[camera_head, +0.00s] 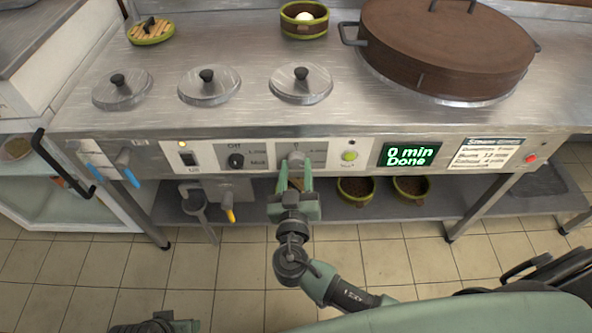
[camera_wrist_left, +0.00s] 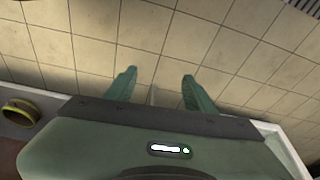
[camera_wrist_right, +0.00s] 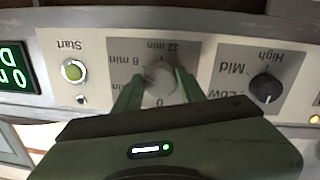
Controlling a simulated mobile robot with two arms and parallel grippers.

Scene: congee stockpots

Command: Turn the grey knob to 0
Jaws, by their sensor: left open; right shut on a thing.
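The grey knob (camera_head: 296,157) sits on the stove's front panel; in the right wrist view (camera_wrist_right: 160,80) it lies between my fingers. Its dial plate reads 12 min, 8 min and 0, upside down there. I cannot tell clearly where the knob's pointer stands. My right gripper (camera_head: 294,178) is shut on the grey knob, one finger on each side, partly hiding the plate. The display (camera_head: 408,155) reads "0 min Done". My left gripper (camera_wrist_left: 159,80) is open and empty, pointing at the tiled floor; only a bit of that arm shows at the head view's bottom edge.
A black knob (camera_head: 236,161) with Off, Low, Mid and High marks is beside the grey knob. The green Start button (camera_head: 349,156) is on the other side. Bowls (camera_head: 356,189) stand on the shelf below. Lids (camera_head: 301,84) and a large brown pot cover (camera_head: 447,48) are above.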

